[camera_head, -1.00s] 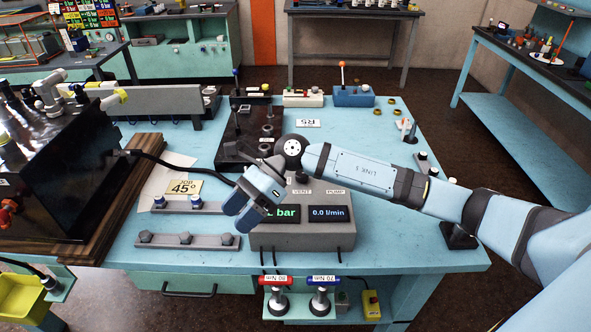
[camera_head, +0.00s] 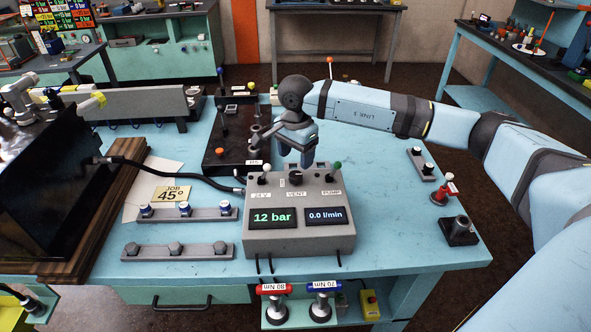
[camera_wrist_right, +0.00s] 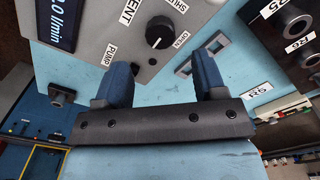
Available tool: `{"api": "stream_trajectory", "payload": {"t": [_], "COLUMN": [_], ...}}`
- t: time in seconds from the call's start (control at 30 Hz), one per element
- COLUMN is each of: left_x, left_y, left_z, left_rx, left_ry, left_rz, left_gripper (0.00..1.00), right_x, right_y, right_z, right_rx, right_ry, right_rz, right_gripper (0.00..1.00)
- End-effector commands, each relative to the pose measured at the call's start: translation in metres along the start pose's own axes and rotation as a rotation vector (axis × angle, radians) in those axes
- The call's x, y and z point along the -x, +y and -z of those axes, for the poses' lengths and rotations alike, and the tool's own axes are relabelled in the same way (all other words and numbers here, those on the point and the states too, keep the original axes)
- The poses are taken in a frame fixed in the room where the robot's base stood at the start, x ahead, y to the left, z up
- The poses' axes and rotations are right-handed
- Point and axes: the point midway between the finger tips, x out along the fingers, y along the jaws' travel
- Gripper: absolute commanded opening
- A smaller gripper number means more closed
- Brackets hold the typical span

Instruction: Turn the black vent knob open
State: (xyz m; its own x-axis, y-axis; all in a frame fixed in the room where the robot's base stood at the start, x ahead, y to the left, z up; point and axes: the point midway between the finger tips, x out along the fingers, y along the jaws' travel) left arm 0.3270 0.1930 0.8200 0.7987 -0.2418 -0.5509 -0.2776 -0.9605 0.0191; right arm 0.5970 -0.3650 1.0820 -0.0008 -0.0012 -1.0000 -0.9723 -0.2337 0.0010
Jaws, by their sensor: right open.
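The black vent knob (camera_head: 296,178) sits on top of the grey pump box (camera_head: 290,240), above the VENT label. In the right wrist view the round knob (camera_wrist_right: 160,32) has a white pointer line, with SHUT and OPEN labels beside it. The box's displays read 12 bar and 0.0 l/min. My right gripper (camera_head: 305,160) is just behind and above the knob, pointing down. In the wrist view its two blue fingers (camera_wrist_right: 160,72) are spread apart with nothing between them, and the knob shows beyond their tips, apart from them. My left gripper is not in view.
A switch marked 24 V (camera_head: 264,178) and a green-topped PUMP switch (camera_head: 337,167) flank the knob. A black hose (camera_head: 180,174) runs to the box from the left. Fitting racks (camera_head: 180,251) lie left of it.

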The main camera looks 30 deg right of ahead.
Motion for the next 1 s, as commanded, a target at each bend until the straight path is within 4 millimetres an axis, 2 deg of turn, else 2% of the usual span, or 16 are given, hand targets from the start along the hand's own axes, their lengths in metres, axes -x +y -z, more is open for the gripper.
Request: {"api": "stream_trajectory", "payload": {"t": [0.1, 0.3, 0.47, 0.7, 0.73, 0.77, 0.93, 1.0], "left_x": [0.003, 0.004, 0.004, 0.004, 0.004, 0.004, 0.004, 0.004], "left_y": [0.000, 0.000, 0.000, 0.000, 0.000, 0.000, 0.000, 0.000], "left_z": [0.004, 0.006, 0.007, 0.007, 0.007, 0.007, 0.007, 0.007], "left_rx": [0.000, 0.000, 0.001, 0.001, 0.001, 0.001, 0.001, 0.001], "left_ry": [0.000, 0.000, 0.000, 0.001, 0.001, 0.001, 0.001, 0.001], "left_rz": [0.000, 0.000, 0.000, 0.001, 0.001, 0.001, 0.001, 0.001], "left_gripper": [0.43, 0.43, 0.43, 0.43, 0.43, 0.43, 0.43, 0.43], "right_x": [-0.024, -0.050, -0.058, -0.059, -0.059, -0.059, -0.059, -0.059], "right_y": [0.001, 0.000, 0.000, 0.000, 0.000, 0.000, 0.000, 0.000], "right_z": [0.000, -0.001, -0.001, -0.001, -0.001, -0.001, -0.001, -0.001], "right_rx": [-0.001, -0.001, 0.000, 0.000, 0.000, 0.000, 0.000, 0.000], "right_ry": [-0.001, -0.002, -0.001, -0.001, -0.001, -0.001, -0.001, -0.001], "right_rz": [-0.003, -0.001, 0.001, 0.002, 0.002, 0.002, 0.001, 0.001], "right_gripper": [0.64, 0.64, 0.64, 0.64, 0.62, 0.55, 0.16, 0.15]}}
